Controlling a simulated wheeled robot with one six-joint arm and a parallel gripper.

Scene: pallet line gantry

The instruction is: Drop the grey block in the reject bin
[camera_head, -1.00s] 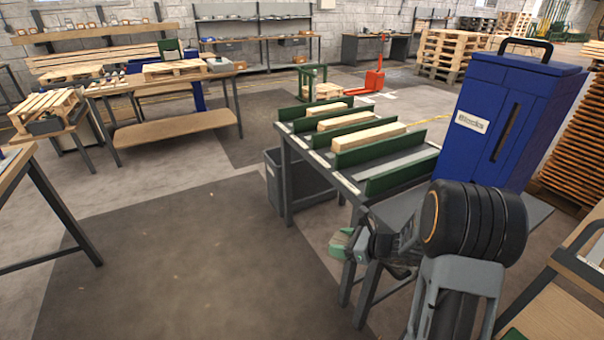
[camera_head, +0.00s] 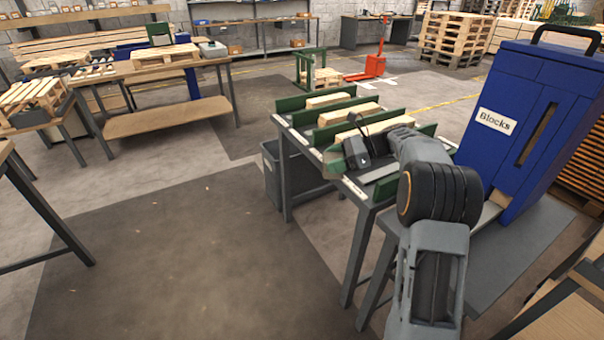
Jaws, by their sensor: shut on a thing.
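No other grey block shows. A dark grey open bin (camera_head: 283,185), which looks like the reject bin, stands on the floor under the table's left end. It is left of and below my gripper, and its inside is mostly hidden.
Green dividers (camera_head: 308,117) split the table into lanes with pale wooden blocks (camera_head: 347,114). A blue dispenser labelled "Blocks" (camera_head: 520,110) stands right, with a pale block (camera_head: 496,207) at its base. Floor left of the bin is clear.

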